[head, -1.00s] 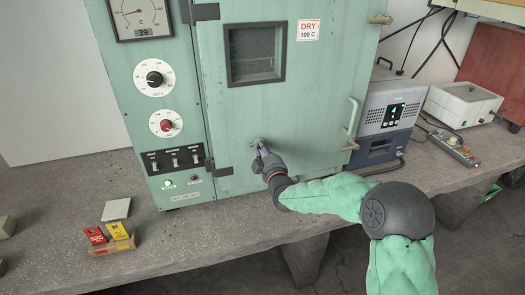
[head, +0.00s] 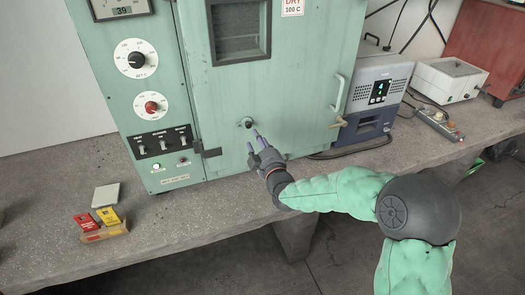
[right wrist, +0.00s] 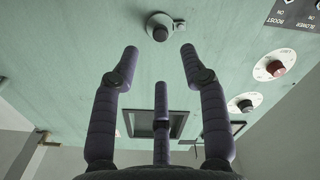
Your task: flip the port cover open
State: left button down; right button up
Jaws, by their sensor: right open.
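The port (head: 247,122) is on the lower part of the green oven door. It is a small round fitting with a dark centre. In the right wrist view the port (right wrist: 159,26) shows a pale ring, a dark middle and a small tab at its right side. I cannot tell whether that tab is the cover or its pivot. My right gripper (head: 254,139) is just below and right of the port, apart from it. In the wrist view the gripper's three purple fingers (right wrist: 160,60) are spread and empty, pointing toward the door. My left gripper is out of view.
The oven door (head: 290,95) has a window above the port and a handle (head: 339,101) at right. A control panel (head: 150,110) with knobs and switches is left. A blue-grey instrument (head: 372,105) stands right. A small card holder (head: 103,232) sits on the bench at front left.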

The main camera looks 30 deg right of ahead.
jog(key=shift+v, duration=2.3)
jog(key=s+a+f+m+g+y, duration=0.3)
jog(key=a+f, duration=0.4)
jog(key=f, duration=0.7)
jog(key=a+f+g+y, duration=0.3)
jog(key=a+f+g, duration=0.25)
jog(key=f, duration=0.85)
jog(key=s+a+f+m+g+y, duration=0.1)
jog(key=s+a+f+m+g, duration=0.1)
jog(key=s+a+f+g, duration=0.2)
jog(key=s+a+f+m+g+y, duration=0.1)
jog(key=s+a+f+g, duration=0.3)
jog(key=s+a+f, duration=0.5)
jog(key=s+f, duration=0.3)
jog(key=s, duration=0.3)
jog(key=shift+a+m+p, duration=0.25)
jog(key=shift+m+p, duration=0.15)
jog(key=shift+s+g, duration=0.1)
jog(key=shift+g, duration=0.15)
jog(key=shift+c, duration=0.6)
jog(key=shift+a, duration=0.1)
